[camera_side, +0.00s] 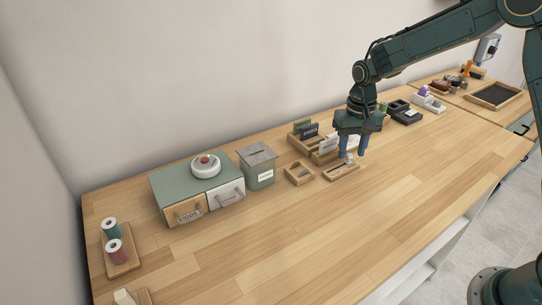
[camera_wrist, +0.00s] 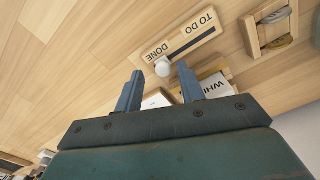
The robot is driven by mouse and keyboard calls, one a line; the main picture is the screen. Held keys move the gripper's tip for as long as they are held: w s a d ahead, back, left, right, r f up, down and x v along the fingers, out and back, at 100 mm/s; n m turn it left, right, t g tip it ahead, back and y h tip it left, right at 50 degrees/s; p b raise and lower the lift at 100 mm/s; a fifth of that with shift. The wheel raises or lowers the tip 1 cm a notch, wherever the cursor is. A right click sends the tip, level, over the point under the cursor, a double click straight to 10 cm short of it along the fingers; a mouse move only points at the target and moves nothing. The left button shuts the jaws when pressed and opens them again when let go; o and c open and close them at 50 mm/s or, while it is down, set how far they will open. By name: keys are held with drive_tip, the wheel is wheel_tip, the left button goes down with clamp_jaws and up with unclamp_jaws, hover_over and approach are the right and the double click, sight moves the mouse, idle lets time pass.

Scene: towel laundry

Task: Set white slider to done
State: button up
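The slider is a wooden board (camera_wrist: 207,38) marked TO DO and DONE, with a dark slot. Its white knob (camera_wrist: 162,67) sits at the DONE end of the slot in the wrist view. In the side view the board (camera_side: 336,174) lies on the table under my gripper (camera_side: 353,155). My gripper is open, its two fingers pointing down. In the wrist view the knob appears between the fingertips of my gripper (camera_wrist: 160,71), with gaps on both sides. A card starting WHI (camera_wrist: 211,86) is partly hidden behind a finger.
A small wooden tray (camera_side: 299,174) is beside the board; the wrist view shows round pieces in it. A green box (camera_side: 258,166) and a drawer cabinet (camera_side: 170,184) stand to the left. Card holders (camera_side: 303,139) are behind.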

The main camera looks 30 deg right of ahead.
sight(351, 154)
drive_tip(key=shift+r, duration=0.15)
wheel_tip(351, 154, up, 14)
drive_tip(key=shift+f, duration=0.2)
idle(0.5)
drive_tip(key=s+a+r+n+t, duration=0.1)
drive_tip(key=s+r, duration=0.2)
drive_tip(key=s, duration=0.4)
drive_tip(key=s+a+r+n+t, duration=0.1)
drive_tip(key=s+r+t, duration=0.1)
drive_tip(key=s+r, duration=0.3)
drive_tip(key=s+f+n+t, duration=0.2)
drive_tip(key=s+f, duration=0.2)
drive_tip(key=s, duration=1.2)
drive_tip(key=shift+s+a+f+n+t, duration=0.2)
drive_tip(key=shift+a+n+t, duration=0.1)
drive_tip(key=shift+a, duration=0.1)
idle(1.1)
